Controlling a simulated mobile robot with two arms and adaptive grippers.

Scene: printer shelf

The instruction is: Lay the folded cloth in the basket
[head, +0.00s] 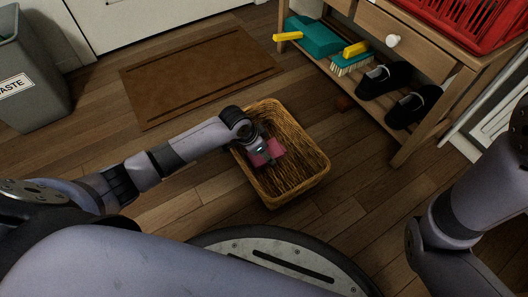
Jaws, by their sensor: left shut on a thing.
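A wicker basket (312,151) stands on the wooden floor in front of my base, open side up. My left gripper (264,157) is over the left part of the basket, pointing down into it. It is shut on a pink-red folded cloth (271,150). The cloth shows at the basket's left half, partly hidden by the gripper. I cannot tell whether the cloth touches the basket's bottom. My right arm shows at the right edge, but its gripper is not in view.
A wooden shelf unit (402,149) stands at the right, with black shoes (412,106), a brush (351,64) and a teal dustpan (313,37) on its lower board. A red crate (470,22) is on top. A brown mat (195,75) and grey waste bin (32,75) are at the left.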

